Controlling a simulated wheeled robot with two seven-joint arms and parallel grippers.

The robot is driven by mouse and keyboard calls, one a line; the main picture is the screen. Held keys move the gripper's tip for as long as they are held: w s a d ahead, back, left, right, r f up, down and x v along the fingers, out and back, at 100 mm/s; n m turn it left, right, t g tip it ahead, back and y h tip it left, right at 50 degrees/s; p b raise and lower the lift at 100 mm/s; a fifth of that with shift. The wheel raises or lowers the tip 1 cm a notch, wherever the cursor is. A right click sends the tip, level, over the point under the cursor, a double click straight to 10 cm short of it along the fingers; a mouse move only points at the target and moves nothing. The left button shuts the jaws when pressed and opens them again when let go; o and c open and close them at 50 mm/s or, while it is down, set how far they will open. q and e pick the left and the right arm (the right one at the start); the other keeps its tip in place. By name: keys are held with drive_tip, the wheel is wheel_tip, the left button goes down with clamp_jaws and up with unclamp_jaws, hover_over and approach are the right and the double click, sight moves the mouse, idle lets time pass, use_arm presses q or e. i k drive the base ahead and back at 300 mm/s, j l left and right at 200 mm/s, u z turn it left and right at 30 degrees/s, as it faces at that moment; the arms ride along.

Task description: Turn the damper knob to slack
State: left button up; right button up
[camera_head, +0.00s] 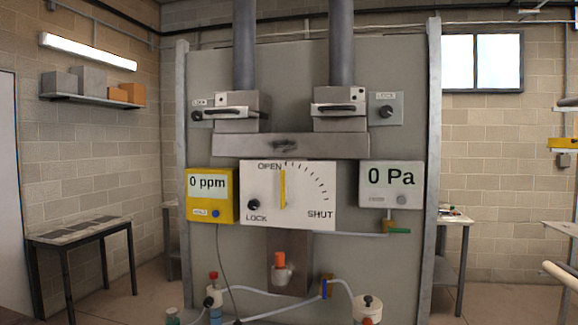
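A white dial plate (310,210) marked OPEN, SHUT and LOCK is on the grey panel, with an upright yellow pointer (282,188) near OPEN. A black knob (254,204) sits just above LOCK on this plate. Two more black knobs, a left one (196,115) and a right one (386,111), sit on small grey plates that also carry labels, beside the two pipe boxes. No knob is marked damper and I see no word slack. The knobs' exact turn is too small to tell. Neither of my grippers is in view.
A yellow meter (210,196) reads 0 ppm and a grey gauge (391,184) reads 0 Pa. Handles (340,107) stick out from the pipe boxes. Hoses, small bottles and an orange-topped valve (280,262) are low down. A dark table (80,232) stands left.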

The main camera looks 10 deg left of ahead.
sight(254, 204)
drive_tip(key=i+j, duration=0.15)
drive_tip(key=j, duration=0.2)
drive_tip(key=i+j, duration=0.1)
drive_tip(key=j, duration=0.25)
drive_tip(key=i+j, duration=0.15)
drive_tip(key=j, duration=0.2)
drive_tip(key=i+j, duration=0.15)
drive_tip(key=j, duration=0.2)
